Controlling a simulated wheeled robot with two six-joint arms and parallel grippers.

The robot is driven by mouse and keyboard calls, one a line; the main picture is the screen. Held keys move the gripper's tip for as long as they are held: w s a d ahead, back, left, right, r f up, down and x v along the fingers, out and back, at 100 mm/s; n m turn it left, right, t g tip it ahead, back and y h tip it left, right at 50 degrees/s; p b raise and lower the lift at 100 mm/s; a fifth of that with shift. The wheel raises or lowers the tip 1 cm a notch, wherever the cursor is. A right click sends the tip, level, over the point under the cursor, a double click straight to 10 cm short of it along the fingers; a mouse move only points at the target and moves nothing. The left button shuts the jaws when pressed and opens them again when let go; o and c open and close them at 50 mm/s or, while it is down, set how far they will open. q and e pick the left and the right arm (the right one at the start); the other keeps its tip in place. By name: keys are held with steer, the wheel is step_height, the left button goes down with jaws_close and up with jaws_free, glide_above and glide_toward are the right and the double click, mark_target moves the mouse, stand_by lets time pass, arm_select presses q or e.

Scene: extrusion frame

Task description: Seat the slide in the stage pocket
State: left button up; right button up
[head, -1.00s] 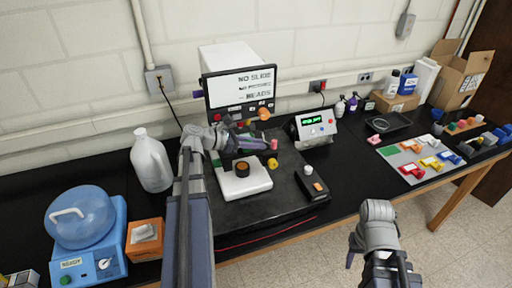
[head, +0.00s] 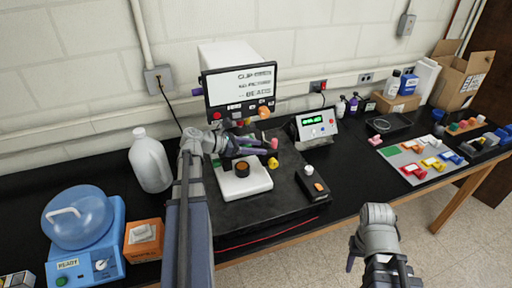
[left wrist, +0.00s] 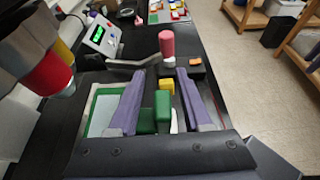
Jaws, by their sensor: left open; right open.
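My left gripper (head: 256,147) is open over the microscope stage, its two purple fingers apart. In the left wrist view the fingers (left wrist: 160,76) stand on either side of green blocks (left wrist: 163,108), with a gap showing. I cannot tell whether these blocks are the slide's grip or part of the stage. A pale, green-edged plate (left wrist: 103,112), perhaps the slide, lies flat left of the fingers, partly covered by one. A yellow block (left wrist: 166,86) and a pink-topped post (left wrist: 167,44) stand beyond. The pocket itself is hidden. My right gripper (head: 357,250) is open and empty, off the table's front.
The microscope's screen (head: 240,88) stands behind the stage, its top line apparently starting "CLIP". A control box (head: 316,124) and a small black box (head: 313,184) are to the right. A white jug (head: 151,163) and blue centrifuge (head: 85,235) are left.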

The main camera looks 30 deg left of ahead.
arm_select(q)
steer(key=shift+r, duration=0.1)
steer(key=shift+s+a+r+p, duration=0.1)
steer(key=shift+r+p, duration=0.15)
steer(key=shift+p, duration=0.05)
steer(key=p+v, duration=0.4)
steer(key=v, duration=0.7)
steer(key=shift+s+a, duration=0.25)
